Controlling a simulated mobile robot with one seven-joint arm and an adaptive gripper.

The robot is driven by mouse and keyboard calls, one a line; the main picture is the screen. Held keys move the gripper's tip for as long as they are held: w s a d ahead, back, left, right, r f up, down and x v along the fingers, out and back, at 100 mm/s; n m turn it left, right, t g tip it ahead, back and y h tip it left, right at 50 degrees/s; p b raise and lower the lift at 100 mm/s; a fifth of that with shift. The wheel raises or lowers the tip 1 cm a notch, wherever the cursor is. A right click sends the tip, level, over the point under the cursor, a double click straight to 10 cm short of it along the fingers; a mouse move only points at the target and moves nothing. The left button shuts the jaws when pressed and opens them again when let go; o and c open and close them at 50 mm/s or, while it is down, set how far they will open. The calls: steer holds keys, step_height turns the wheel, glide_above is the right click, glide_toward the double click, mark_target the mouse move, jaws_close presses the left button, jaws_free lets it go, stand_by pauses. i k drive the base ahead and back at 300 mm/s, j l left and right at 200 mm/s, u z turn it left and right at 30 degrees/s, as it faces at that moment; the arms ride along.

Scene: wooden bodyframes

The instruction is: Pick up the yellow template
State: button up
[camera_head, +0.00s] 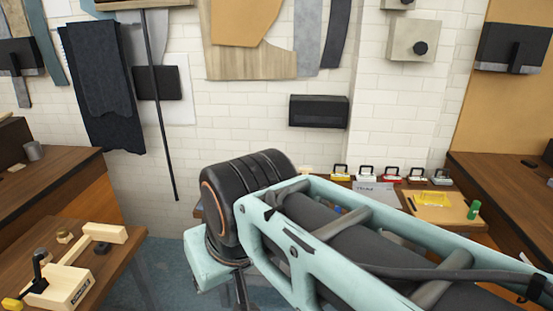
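A flat yellow piece (433,198), which looks like the yellow template, lies on a tan board (458,212) on the bench at the back right. It is small in the picture, so its exact outline is hard to make out. My arm's pale teal links and black joint cross the lower middle and right of the view, in front of part of that bench. My gripper is not visible; only my arm's links and joints show.
A green cylinder (474,209) stands by the tan board. A wooden table (117,262) with wooden parts is at the lower left; a brown counter (510,195) is at the right. Blue floor shows between.

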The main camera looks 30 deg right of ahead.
mark_target(444, 202)
steer(key=z, duration=2.3)
steer(key=i+l, duration=0.1)
steer(key=i, duration=0.5)
steer(key=i+l+z, duration=0.1)
steer(key=i, duration=0.5)
